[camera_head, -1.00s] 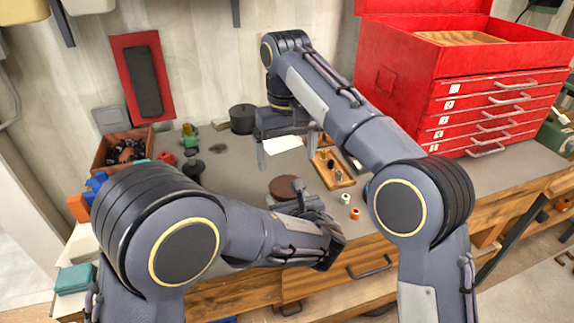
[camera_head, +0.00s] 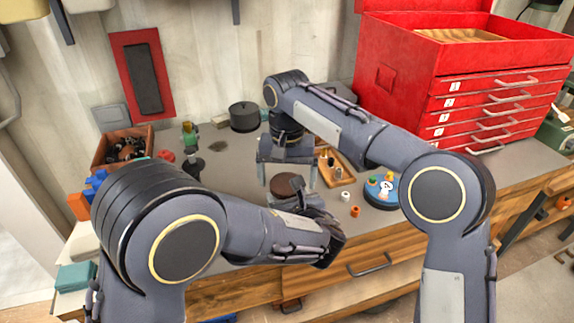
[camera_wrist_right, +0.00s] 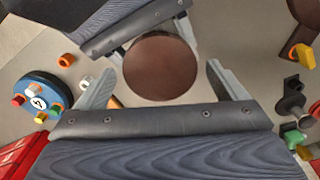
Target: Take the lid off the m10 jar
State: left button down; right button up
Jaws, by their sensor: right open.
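A jar with a round dark brown lid (camera_head: 284,186) stands on the grey bench top; the lid also shows in the right wrist view (camera_wrist_right: 160,66). No m10 label is readable. My right gripper (camera_head: 287,176) is open above the jar, pointing down, with one finger on each side of the lid and gaps to it in the wrist view. My left gripper (camera_wrist_right: 152,43) reaches in from the front, its fingers on both sides of the jar at the lid's edge, apparently closed on the jar body, which is mostly hidden under the lid.
A blue round sorter (camera_head: 379,197) with coloured pieces is right of the jar. A wooden tray (camera_head: 343,172) lies behind. An orange piece (camera_head: 355,211) and a white piece (camera_head: 345,196) stand close by. A black pot (camera_head: 244,117) and red tool chest (camera_head: 440,80) are further back.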

jog(key=shift+f, duration=0.15)
jog(key=shift+c, duration=0.3)
jog(key=c, duration=1)
jog(key=n, duration=1.2)
jog(key=shift+n, duration=0.3)
jog(key=shift+r, duration=0.25)
jog(key=shift+r, duration=0.9)
